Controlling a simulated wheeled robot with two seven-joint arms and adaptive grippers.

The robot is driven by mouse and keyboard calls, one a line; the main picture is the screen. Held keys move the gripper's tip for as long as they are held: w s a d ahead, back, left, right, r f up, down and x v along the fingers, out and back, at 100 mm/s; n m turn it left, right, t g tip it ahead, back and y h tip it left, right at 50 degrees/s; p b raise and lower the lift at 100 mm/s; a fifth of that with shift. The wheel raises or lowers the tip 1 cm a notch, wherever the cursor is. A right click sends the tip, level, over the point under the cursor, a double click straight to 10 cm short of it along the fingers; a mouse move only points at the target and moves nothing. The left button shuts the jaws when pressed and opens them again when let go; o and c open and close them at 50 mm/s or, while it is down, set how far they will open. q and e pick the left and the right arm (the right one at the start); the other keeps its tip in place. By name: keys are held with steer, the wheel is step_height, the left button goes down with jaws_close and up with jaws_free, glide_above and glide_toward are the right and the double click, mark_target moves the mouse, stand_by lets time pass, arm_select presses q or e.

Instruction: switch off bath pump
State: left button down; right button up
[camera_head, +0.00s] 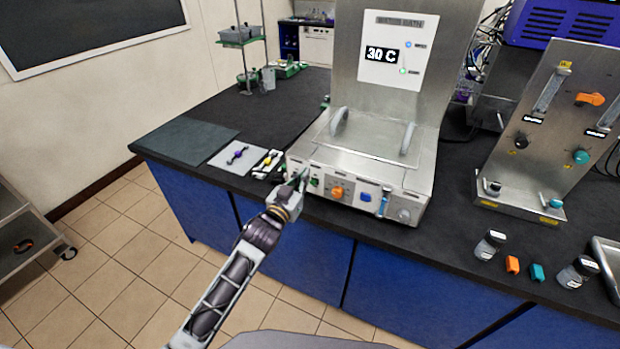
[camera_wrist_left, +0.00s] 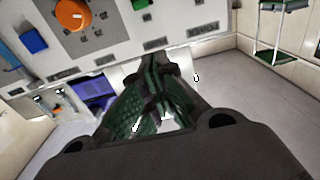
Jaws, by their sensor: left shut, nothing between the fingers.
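The steel water bath (camera_head: 355,150) stands on the dark bench. My left gripper (camera_head: 302,175) is shut and empty, close to the left end of the front face; contact cannot be told.
A pale mat (camera_head: 232,158) with small coloured parts lies left of the bath. A steel flow panel (camera_head: 545,130) stands to the right, with vials (camera_head: 490,245) and orange and teal blocks in front. The floor before the blue cabinets is clear.

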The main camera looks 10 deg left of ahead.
arm_select(q)
glide_above(312, 183)
steer(key=shift+p, duration=0.35)
steer(key=shift+s+a+f, duration=0.1)
steer(key=shift+s+f, duration=0.1)
steer(key=shift+f, duration=0.4)
steer(key=shift+s+a+f, duration=0.1)
steer(key=shift+s+f, duration=0.15)
steer(key=shift+f, duration=0.4)
steer(key=shift+s+a+f, duration=0.1)
steer(key=shift+s+f, duration=0.1)
steer(key=shift+f, duration=0.4)
arm_select(e)
steer(key=shift+r, duration=0.6)
arm_select(q)
steer(key=shift+f, duration=0.1)
arm_select(e)
steer(key=shift+f, duration=0.2)
arm_select(q)
steer(key=shift+b, duration=0.5)
arm_select(e)
steer(key=shift+f, duration=0.5)
arm_select(q)
steer(key=shift+s+f+t+b, duration=0.2)
steer(key=shift+t+b, duration=0.3)
steer(key=shift+b, duration=0.35)
arm_select(e)
steer(key=shift+f, duration=0.85)
